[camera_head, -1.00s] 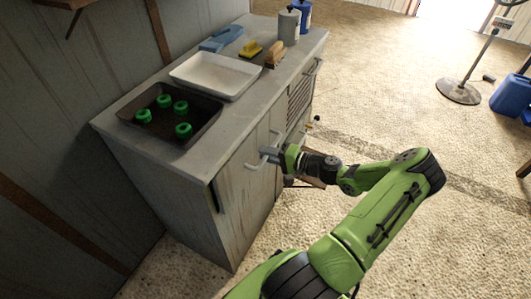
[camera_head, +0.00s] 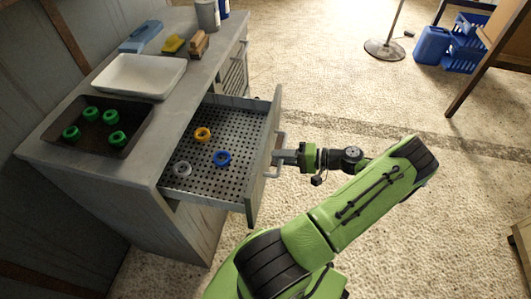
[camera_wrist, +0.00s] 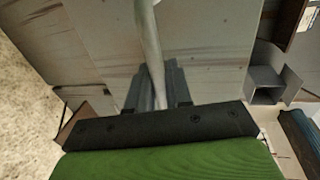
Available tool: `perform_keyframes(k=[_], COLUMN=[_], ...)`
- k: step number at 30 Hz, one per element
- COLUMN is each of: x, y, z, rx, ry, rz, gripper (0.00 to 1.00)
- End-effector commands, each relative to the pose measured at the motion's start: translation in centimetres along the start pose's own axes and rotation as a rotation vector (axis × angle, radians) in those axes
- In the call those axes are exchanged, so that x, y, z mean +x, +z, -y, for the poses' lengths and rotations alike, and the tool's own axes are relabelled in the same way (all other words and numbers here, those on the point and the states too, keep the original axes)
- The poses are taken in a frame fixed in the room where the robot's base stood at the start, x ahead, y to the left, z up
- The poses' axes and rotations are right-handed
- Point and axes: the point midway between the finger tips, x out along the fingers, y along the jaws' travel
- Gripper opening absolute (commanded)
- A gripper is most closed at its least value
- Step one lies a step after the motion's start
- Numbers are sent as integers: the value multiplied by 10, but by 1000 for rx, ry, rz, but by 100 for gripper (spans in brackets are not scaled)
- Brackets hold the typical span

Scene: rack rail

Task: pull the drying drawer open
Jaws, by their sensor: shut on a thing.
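The drying drawer (camera_head: 240,118) stands pulled out from the cabinet in the head view. My gripper (camera_head: 285,157) is shut on the handle, outside the front panel. In the wrist view the pale handle bar (camera_wrist: 151,45) runs between the dark fingers (camera_wrist: 160,88).
On the counter are a dark tray (camera_head: 60,153) with several green rings, a white tray (camera_head: 138,93), a blue item, brushes and bottles. Blue crates (camera_head: 468,35) and a blue jug (camera_head: 432,46) stand far right. The floor beyond my arm is open.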

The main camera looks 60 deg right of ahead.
Motion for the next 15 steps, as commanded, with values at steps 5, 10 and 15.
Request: perform_keyframes(k=[5, 10, 15], x=[-17, -24, -25], y=[0, 0, 0], z=[-5, -6, -6], rx=[3, 4, 4], ry=[1, 1, 1], rz=[0, 0, 1], gripper=[0, 0, 0])
